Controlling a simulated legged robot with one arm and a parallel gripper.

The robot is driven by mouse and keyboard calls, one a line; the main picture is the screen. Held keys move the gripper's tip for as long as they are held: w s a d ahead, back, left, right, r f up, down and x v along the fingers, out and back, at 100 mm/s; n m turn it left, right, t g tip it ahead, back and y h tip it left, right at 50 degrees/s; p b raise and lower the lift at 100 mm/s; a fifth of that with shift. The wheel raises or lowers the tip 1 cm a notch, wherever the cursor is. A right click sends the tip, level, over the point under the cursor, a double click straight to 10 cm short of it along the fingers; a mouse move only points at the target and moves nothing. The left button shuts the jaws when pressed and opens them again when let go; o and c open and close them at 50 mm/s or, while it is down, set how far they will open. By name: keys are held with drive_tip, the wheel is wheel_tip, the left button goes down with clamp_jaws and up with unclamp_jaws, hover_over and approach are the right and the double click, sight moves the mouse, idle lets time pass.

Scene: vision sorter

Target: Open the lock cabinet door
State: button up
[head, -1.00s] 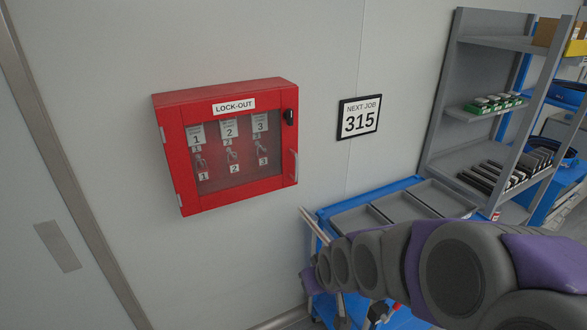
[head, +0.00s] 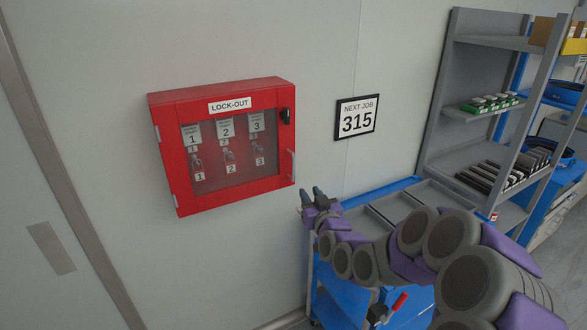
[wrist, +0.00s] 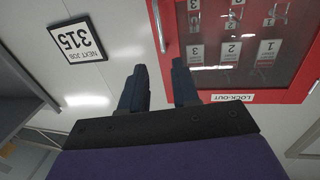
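The red lock cabinet (head: 180,199) hangs on the wall with its glazed door (head: 240,168) shut. Numbered tags and padlocks show behind the glass. In the wrist view, which is upside down, the handle (wrist: 162,27) and red door frame (wrist: 215,95) show beyond the fingers. My gripper (head: 312,191) is to the right of and a little below the handle, apart from it. In the wrist view my gripper (wrist: 160,75) has its two fingers spread, with nothing between them.
A blue cart with grey trays (head: 440,195) stands below and right of the cabinet, under my arm. A grey shelf rack (head: 465,90) stands at the right. A framed sign reading 315 (head: 357,117) hangs right of the cabinet. The wall between them is bare.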

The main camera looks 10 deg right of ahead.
sight(294, 168)
drive_tip(key=w, duration=0.5)
drive_tip(key=w+a+b, duration=0.1)
drive_tip(key=w, duration=0.5)
drive_tip(key=w+a+b, duration=0.1)
drive_tip(key=w, duration=0.4)
drive_tip(key=shift+w+f, duration=0.1)
drive_tip(key=shift+w, duration=0.2)
drive_tip(key=shift+c, duration=0.3)
clamp_jaws()
